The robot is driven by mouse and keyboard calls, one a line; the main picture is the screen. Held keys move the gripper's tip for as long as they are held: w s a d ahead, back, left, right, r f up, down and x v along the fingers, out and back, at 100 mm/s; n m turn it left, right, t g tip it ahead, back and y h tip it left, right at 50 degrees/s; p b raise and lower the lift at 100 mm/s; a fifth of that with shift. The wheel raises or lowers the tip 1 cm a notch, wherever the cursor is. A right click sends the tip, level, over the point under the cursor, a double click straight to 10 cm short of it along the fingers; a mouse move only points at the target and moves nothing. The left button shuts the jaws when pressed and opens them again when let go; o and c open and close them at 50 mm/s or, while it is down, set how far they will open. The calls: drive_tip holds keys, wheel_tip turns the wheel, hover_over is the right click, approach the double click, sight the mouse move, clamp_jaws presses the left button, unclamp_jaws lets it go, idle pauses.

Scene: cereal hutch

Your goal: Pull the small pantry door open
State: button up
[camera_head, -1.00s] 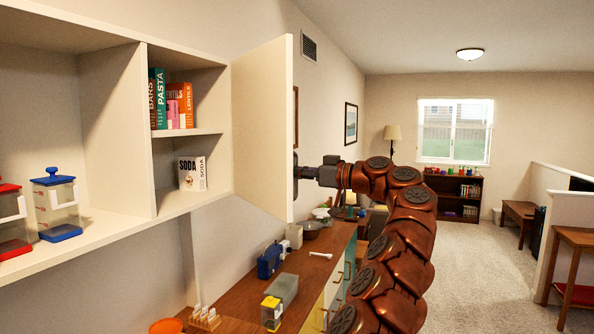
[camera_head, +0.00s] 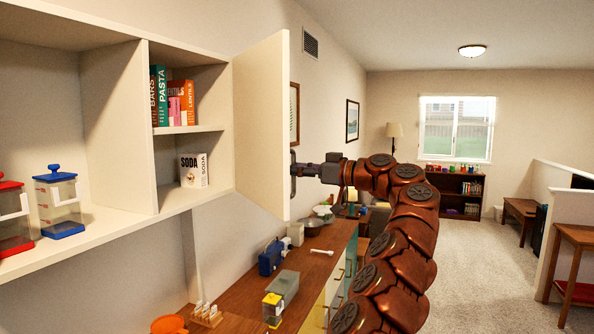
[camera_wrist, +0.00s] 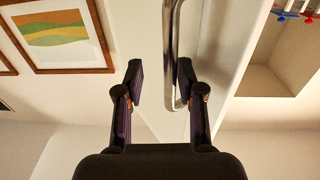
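The small pantry door (camera_head: 262,130) is a cream panel at the right end of the wall hutch. It stands swung wide open, its inner face towards the head camera, and the cubby behind it shows. Its metal bar handle (camera_wrist: 172,60) is on the outer face, in the wrist view. My gripper (camera_wrist: 160,85) is open, with its two dark fingers on either side of the handle. The handle lies close to the right finger; I cannot tell whether they touch. In the head view my gripper (camera_head: 297,170) is at the door's outer edge, partly hidden by the door.
The hutch cubby holds food boxes (camera_head: 173,102) and a soda box (camera_head: 193,170). Lidded containers (camera_head: 59,205) stand on the left shelf. Below is a wooden counter (camera_head: 313,262) with small items. A framed picture (camera_wrist: 58,38) hangs behind the door. Open carpet (camera_head: 490,270) lies to the right.

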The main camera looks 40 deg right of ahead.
drive_tip(key=v, duration=1.2)
